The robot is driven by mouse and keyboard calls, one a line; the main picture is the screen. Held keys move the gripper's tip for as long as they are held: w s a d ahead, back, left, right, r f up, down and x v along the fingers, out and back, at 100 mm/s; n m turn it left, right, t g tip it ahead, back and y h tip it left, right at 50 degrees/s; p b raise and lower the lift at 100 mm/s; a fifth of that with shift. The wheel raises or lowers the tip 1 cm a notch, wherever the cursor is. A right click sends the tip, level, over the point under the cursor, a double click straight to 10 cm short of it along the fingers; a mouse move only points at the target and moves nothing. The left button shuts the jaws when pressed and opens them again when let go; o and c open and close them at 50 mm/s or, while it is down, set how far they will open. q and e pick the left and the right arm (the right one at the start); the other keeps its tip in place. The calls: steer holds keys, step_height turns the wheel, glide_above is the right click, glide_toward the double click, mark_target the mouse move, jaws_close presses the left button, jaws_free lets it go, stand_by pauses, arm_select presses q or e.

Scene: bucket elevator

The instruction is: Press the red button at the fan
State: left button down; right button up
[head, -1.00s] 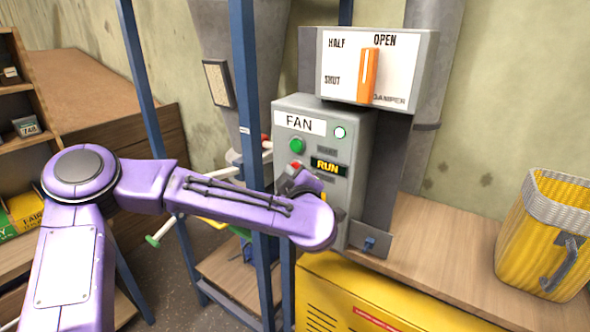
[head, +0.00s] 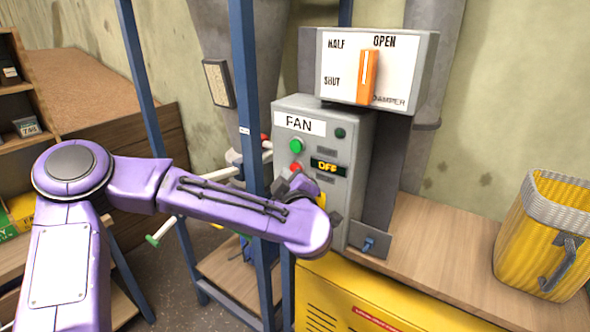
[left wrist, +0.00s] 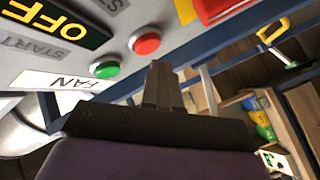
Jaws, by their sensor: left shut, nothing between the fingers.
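The grey fan box (head: 340,135) carries a white FAN label, a green button (head: 296,146) and a red button (head: 295,168) below it. Its display (head: 328,167) reads OFF, and the small round lamp (head: 340,133) is dark green. My left gripper (head: 297,184) is in front of the box, just below the red button, with its tips partly hidden by my wrist. In the left wrist view the gripper (left wrist: 160,72) is shut and empty. The red button (left wrist: 146,44) shows just beyond its tips, apparently clear of them. My right gripper is out of view.
A damper box (head: 375,65) with an orange lever stands above the fan box. Blue posts (head: 250,120) rise close to my left forearm. A yellow basket (head: 540,235) stands on the wooden bench (head: 440,245) at the right. The bench between is clear.

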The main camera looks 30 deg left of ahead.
arm_select(q)
steer(key=shift+s, duration=0.1)
steer(key=s, duration=0.2)
steer(key=s+p, duration=0.1)
steer(key=s, duration=0.2)
steer(key=shift+a, duration=0.2)
steer(key=shift+w, duration=0.1)
stand_by(0.7)
